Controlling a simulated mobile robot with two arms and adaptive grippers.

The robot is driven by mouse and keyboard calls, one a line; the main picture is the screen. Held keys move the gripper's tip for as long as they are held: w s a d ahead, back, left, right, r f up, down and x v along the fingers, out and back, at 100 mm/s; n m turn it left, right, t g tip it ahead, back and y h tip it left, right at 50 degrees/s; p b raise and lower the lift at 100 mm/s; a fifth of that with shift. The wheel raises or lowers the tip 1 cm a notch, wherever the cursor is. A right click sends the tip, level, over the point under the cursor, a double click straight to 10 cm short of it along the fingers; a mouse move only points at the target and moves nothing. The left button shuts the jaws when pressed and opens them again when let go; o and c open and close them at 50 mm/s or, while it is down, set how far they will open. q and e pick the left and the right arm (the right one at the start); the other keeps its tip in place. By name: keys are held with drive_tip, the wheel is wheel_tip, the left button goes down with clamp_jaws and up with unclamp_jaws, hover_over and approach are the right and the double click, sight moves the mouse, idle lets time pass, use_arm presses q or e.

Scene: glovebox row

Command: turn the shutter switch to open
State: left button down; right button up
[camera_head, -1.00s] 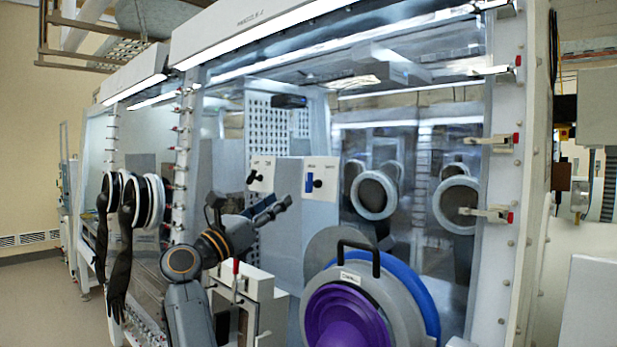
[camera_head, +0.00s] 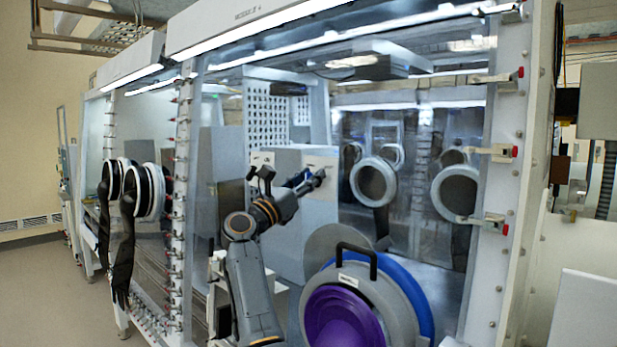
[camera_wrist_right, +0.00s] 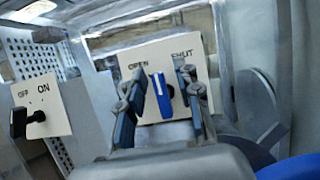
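The shutter switch is a blue handle (camera_wrist_right: 159,95) with a pale stripe, on a cream plate (camera_wrist_right: 150,57) marked OPEN at left and SHUT at right in the right wrist view. The handle stands roughly upright, its top leaning slightly left. A black round part shows beside it. My right gripper (camera_wrist_right: 160,85) is open, one finger on each side of the handle, with gaps visible; contact is not clear. In the head view my right gripper (camera_head: 314,178) is in front of the switch plate (camera_head: 321,162) and hides the handle. My left gripper is not in view.
A second plate (camera_wrist_right: 48,105) with a black switch, marked OFF and ON, is to the left. A large purple and grey round port (camera_head: 345,315) with a black handle stands below right of my arm. Glove ports (camera_head: 374,182) show farther right.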

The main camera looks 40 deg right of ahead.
clamp_jaws()
drive_tip(key=shift+n+t, duration=0.4)
drive_tip(key=shift+n, duration=0.1)
drive_tip(key=shift+w+n+t, duration=0.1)
drive_tip(key=shift+n+t, duration=0.4)
drive_tip(key=shift+n, duration=0.4)
drive_tip(key=shift+w+a+r+n+t+y+p, duration=0.1)
drive_tip(key=shift+n+t+y+p, duration=0.3)
drive_tip(key=shift+n+t+p, duration=0.55)
drive_tip(key=n+t+y+p, duration=0.1)
drive_tip(key=n+p, duration=0.2)
drive_tip(key=n, duration=0.1)
drive_tip(key=shift+w, duration=0.1)
drive_tip(key=shift+f+n+t+y+p, duration=0.25)
drive_tip(key=shift+n+t+p, duration=0.2)
drive_tip(key=shift+n+p, duration=0.45)
drive_tip(key=shift+w, duration=0.1)
unclamp_jaws()
